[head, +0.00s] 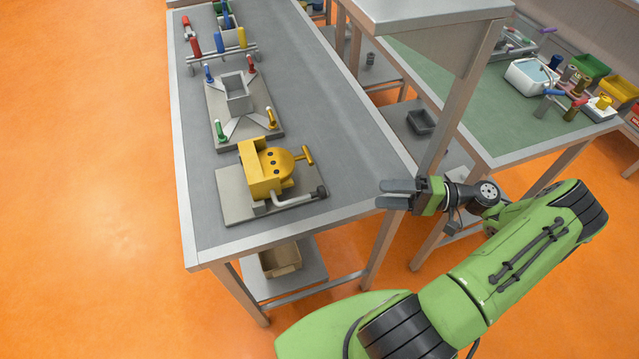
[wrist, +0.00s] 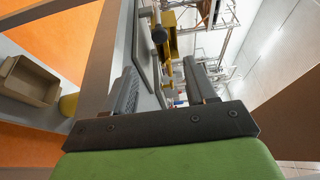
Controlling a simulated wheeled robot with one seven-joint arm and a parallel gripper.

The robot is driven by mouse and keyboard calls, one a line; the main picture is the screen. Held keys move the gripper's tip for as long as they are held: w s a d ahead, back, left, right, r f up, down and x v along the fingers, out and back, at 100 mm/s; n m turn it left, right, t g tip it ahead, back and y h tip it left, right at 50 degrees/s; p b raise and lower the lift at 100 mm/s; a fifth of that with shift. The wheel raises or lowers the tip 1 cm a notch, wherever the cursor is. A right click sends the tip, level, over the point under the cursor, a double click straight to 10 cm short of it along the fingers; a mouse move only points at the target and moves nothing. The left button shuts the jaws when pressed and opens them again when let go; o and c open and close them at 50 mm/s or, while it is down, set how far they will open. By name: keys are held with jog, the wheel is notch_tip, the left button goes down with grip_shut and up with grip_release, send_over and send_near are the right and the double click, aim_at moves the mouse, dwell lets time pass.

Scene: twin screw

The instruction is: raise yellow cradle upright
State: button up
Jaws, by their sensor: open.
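The yellow cradle (head: 270,168) sits on a grey base plate (head: 236,205) near the front end of the grey table. A yellow T-shaped handle sticks out on its right side, and a grey bent lever (head: 300,200) with a dark knob lies along its front. In the wrist view part of the yellow cradle (wrist: 172,45) shows beyond the fingers, with a dark knob nearer. The open fingers also show in the wrist view (wrist: 163,90).
Behind the cradle stands a grey fixture (head: 237,92) with coloured pegs, and a rack of coloured handles (head: 222,45) is farther back. A table post (head: 455,115) and a green-topped bench (head: 470,110) stand to the right. A tan bin (head: 281,260) sits on the lower shelf.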

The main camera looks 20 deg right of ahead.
aim_at(325, 193)
jog(key=x, duration=1.5)
grip_shut()
